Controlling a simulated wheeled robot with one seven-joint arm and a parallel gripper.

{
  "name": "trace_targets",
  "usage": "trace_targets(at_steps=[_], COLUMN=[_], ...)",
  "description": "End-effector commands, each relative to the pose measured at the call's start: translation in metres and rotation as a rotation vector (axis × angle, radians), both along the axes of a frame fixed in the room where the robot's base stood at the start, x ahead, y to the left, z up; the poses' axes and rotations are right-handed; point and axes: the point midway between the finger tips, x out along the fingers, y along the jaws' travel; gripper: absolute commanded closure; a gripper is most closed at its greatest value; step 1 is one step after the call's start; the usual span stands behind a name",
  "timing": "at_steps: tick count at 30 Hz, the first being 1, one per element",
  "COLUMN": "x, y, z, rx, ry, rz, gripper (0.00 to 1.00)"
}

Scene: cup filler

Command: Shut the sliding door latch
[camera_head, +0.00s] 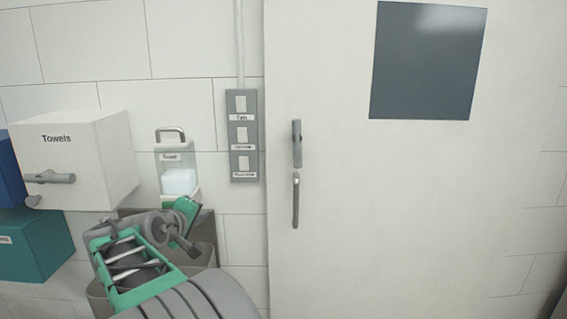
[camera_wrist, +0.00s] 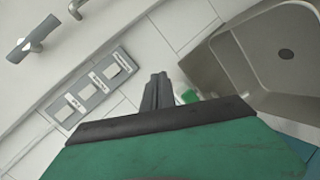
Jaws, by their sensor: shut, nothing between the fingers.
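The sliding door (camera_head: 390,210) is a tall white panel with a dark window. Near its left edge is a grey upright latch bar (camera_head: 296,143). A slim grey pull handle (camera_head: 295,202) sits just below it. In the wrist view the latch (camera_wrist: 32,37) is at the upper left, and part of the handle (camera_wrist: 77,8) shows at the top edge. My gripper (camera_wrist: 158,78) is shut and empty, with its fingers together. It is left of and below the latch in the head view, apart from it. My own arm partly hides it there.
A grey switch panel (camera_head: 242,135) is on the tiled wall between my arm and the door. A soap dispenser (camera_head: 178,165) hangs beside it. A beige basin (camera_wrist: 235,70) is close to my gripper. A white towel box (camera_head: 75,165) is at the left.

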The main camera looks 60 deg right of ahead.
Motion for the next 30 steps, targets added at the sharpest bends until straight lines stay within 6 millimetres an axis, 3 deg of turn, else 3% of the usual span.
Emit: trace_targets(at_steps=[1, 3, 5, 10, 14, 24, 30], x=[-0.018, -0.049, -0.068, -0.089, -0.092, -0.100, -0.124], y=[-0.045, -0.090, -0.111, -0.131, -0.149, -0.223, -0.242], z=[0.019, 0.051, 0.070, 0.091, 0.093, 0.095, 0.097], rx=[-0.129, -0.299, -0.393, -0.477, -0.476, -0.474, -0.474], ry=[0.078, 0.212, 0.307, 0.411, 0.409, 0.406, 0.404], rz=[-0.081, -0.188, -0.256, -0.325, -0.324, -0.322, -0.321], gripper=[1.00, 1.00, 1.00, 1.00, 1.00, 1.00, 1.00])
